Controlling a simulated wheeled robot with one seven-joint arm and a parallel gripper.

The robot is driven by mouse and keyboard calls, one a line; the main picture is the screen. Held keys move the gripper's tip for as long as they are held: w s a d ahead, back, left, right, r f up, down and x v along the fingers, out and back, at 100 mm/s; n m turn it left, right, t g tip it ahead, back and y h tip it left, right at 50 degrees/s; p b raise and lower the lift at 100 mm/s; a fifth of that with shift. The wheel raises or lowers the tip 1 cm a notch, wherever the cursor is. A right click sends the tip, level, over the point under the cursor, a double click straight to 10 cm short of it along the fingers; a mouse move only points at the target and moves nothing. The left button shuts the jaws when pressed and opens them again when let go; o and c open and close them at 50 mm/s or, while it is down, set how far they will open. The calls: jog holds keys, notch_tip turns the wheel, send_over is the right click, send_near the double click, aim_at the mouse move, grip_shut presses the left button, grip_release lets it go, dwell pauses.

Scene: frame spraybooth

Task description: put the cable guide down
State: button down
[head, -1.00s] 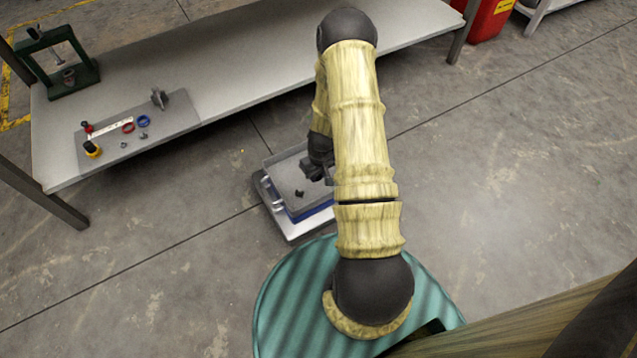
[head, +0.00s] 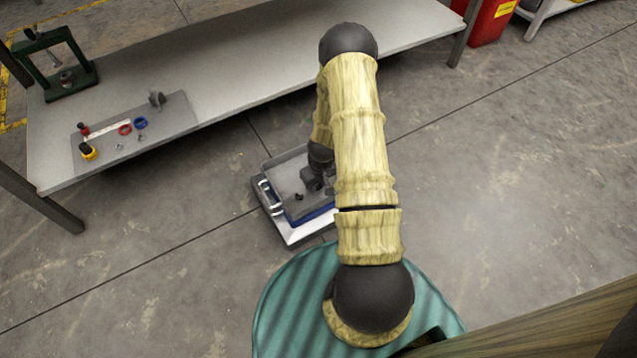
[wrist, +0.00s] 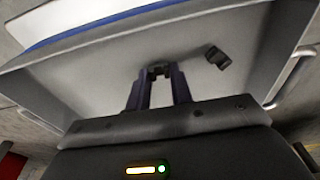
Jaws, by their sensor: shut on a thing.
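My gripper (head: 311,185) is over the inside of a grey tray (head: 280,170), low and near its floor. In the wrist view the two fingers (wrist: 159,74) are shut on a small dark piece, the cable guide (wrist: 158,70), mostly hidden between the fingertips. I cannot tell whether the piece touches the tray floor. A second small dark part (wrist: 217,57) lies loose on the tray floor, to the right of the fingers; it also shows in the head view (head: 299,197).
The tray sits on a blue and white base with metal handles (head: 266,190) on the floor. A long bench (head: 235,75) behind carries a grey mat (head: 175,117) with small parts and a green press (head: 70,85). A red bin (head: 487,22) stands at the back right.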

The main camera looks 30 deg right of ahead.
jog(key=c, duration=1.2)
grip_release()
jog(key=shift+c, duration=0.2)
notch_tip(320, 180, up, 12)
jog(key=s+p, duration=0.1)
jog(key=p, duration=0.6)
jog(key=shift+s+p, duration=0.25)
jog(key=shift+p, duration=0.15)
jog(key=a+r, duration=0.3)
jog(key=r, duration=0.5)
jog(key=a+r, duration=0.4)
jog(key=r, duration=0.4)
jog(key=s+a+r+t, duration=0.1)
jog(key=s+a+r, duration=0.5)
jog(key=s+r, duration=0.5)
jog(key=shift+a+r, duration=0.15)
jog(key=shift+r, duration=0.65)
